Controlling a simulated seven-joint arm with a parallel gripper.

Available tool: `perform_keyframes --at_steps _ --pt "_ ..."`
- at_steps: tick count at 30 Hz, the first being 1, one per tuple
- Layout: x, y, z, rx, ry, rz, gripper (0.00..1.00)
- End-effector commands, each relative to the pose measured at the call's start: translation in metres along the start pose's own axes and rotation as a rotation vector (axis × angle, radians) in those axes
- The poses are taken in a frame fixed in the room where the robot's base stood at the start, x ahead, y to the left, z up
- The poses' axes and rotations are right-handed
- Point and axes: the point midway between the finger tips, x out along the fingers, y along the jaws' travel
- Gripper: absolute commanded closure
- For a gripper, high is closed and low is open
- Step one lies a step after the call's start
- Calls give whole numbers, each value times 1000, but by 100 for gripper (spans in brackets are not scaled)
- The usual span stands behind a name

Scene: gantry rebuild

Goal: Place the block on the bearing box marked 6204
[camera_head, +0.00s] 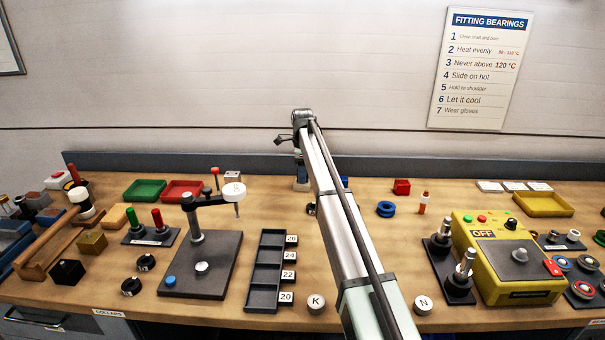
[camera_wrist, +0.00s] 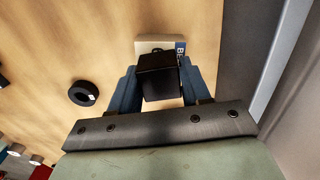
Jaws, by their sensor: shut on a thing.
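My gripper (camera_wrist: 160,92) is shut on a black block (camera_wrist: 160,76), which sits between its two blue fingers in the wrist view. A pale box with a blue label (camera_wrist: 146,44) shows just beyond the block and is partly covered by it. Only the letters "BE" can be read, so I cannot tell whether it is marked 6204. I cannot tell whether the block touches the box. In the head view my gripper (camera_head: 301,182) is at the back of the bench, small and partly hidden by my arm; the block is not clear there.
A black ring (camera_wrist: 83,93) lies on the wood near the gripper. The grey back rail (camera_head: 430,168) runs close behind. Three flat white boxes (camera_head: 514,186) lie at the back right. A red tray (camera_head: 182,190) and a lever stand (camera_head: 205,260) stand to the left.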

Motion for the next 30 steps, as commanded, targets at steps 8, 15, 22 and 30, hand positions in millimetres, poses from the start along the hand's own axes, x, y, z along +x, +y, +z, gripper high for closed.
perform_keyframes --at_steps 8,15,22,30 --pt "2 0 0 0 0 -1 100" --pt "5 0 0 0 0 0 44" --pt "5 0 0 0 0 0 27" --pt "1 0 0 0 0 -1 27"
